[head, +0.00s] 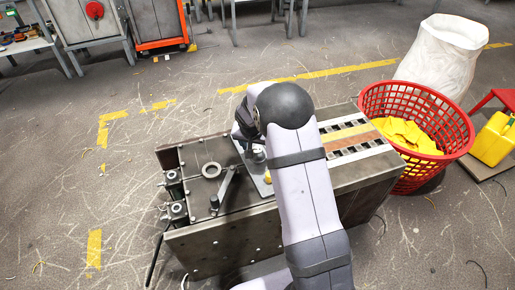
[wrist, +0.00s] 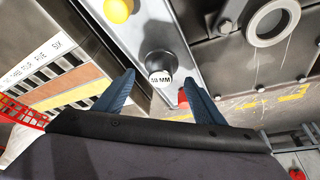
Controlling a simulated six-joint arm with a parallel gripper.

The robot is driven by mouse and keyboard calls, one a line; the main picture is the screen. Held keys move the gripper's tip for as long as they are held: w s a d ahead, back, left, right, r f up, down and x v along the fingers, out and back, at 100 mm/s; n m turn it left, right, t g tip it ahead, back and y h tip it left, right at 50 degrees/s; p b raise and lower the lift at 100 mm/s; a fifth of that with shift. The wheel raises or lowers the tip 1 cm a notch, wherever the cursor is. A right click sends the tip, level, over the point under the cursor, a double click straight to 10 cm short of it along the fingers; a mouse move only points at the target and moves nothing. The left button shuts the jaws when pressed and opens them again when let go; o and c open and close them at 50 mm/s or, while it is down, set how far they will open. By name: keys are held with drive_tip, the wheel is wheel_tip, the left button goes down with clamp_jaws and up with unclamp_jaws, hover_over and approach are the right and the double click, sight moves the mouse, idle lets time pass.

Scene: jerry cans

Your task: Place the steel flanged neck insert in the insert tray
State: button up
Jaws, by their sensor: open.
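In the wrist view, a grey metal cylindrical piece with a white end label reading what looks like "50 MM" (wrist: 160,68) stands between my fingers; it looks like the steel neck insert, though its flange is hard to make out. My gripper (wrist: 158,80) is open, with one blue finger on each side of it; I cannot tell whether they touch it. The piece stands on a narrow light-grey strip (wrist: 184,50), possibly the insert tray, between a yellow knob-like piece (wrist: 118,10) and a red one (wrist: 183,98). In the head view my arm hides most of this.
A steel bench (head: 205,245) carries a ring-shaped opening (head: 211,170), a lever (head: 224,188) and a slotted, striped panel (head: 350,140). A red basket (head: 415,105) with yellow contents, a white sack (head: 440,55) and a yellow can (head: 493,140) stand right.

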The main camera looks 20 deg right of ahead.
drive_tip(key=p+v, duration=0.1)
drive_tip(key=v, duration=0.9)
drive_tip(key=s+a+n+g+y, duration=0.1)
drive_tip(key=s+a+n+g, duration=0.1)
drive_tip(key=s, duration=1.2)
drive_tip(key=s+a+n+g+y, duration=0.1)
drive_tip(key=s+a+n, duration=0.2)
drive_tip(key=s, duration=1.2)
drive_tip(key=shift+n+g, duration=0.4)
drive_tip(key=shift+n, duration=0.3)
drive_tip(key=shift+r, duration=0.1)
wheel_tip(320, 180, up, 26)
drive_tip(key=p, duration=2.6)
